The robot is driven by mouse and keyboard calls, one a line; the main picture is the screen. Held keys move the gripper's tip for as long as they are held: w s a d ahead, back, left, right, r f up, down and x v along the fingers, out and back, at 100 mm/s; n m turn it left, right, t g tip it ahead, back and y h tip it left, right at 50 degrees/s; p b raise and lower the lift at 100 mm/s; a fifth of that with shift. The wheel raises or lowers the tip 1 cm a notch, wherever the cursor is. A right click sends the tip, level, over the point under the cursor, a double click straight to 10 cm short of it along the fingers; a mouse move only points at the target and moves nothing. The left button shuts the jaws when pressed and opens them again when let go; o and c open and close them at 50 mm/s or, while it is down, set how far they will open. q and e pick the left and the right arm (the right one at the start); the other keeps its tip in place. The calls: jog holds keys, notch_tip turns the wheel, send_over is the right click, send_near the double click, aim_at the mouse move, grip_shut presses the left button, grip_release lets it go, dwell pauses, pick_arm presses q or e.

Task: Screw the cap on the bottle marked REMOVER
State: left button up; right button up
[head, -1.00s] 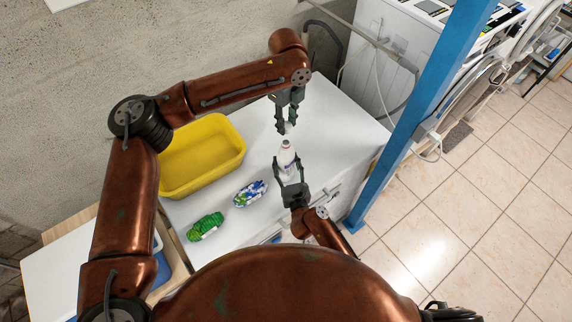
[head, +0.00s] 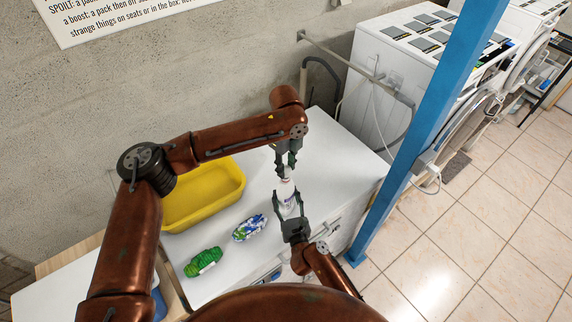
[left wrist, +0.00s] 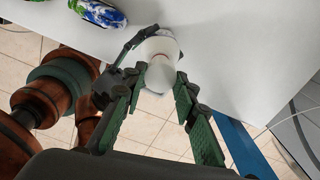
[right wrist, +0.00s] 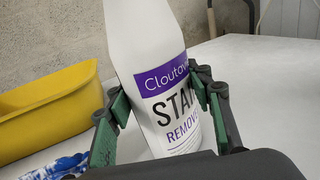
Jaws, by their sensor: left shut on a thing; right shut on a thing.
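The white bottle (head: 287,196) stands upright on the white table; in the right wrist view the bottle (right wrist: 150,40) has a purple and white label reading STAIN REMOVER, partly cut off. My right gripper (head: 290,208) is shut on its body from the near side, with one finger on each side of the label. My left gripper (head: 286,165) points down over the bottle's top, shut on the small white cap (left wrist: 160,74). The cap is at the bottle's mouth; its fit on the neck cannot be told. The bottle's top is out of the right wrist view.
A yellow tub (head: 204,196) stands left of the bottle on the white table (head: 335,150). A blue-and-white packet (head: 249,228) and a green packet (head: 203,262) lie nearer. A blue post (head: 430,120) rises right of the table. White machines (head: 385,75) stand behind.

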pick_arm(q)
jog(key=shift+f, duration=0.15)
jog(key=shift+f, duration=0.75)
jog(key=shift+f, duration=0.55)
dwell(0.5)
jog(key=m, duration=0.4)
jog(key=shift+f+m, duration=0.1)
jog(key=shift+m, duration=0.2)
jog(key=m, duration=0.9)
jog(key=shift+a+m, duration=0.1)
jog(key=shift+m, duration=0.2)
jog(key=m, duration=0.5)
jog(key=shift+a+m, duration=0.1)
jog(key=shift+m, duration=0.3)
jog(key=shift+w, duration=0.1)
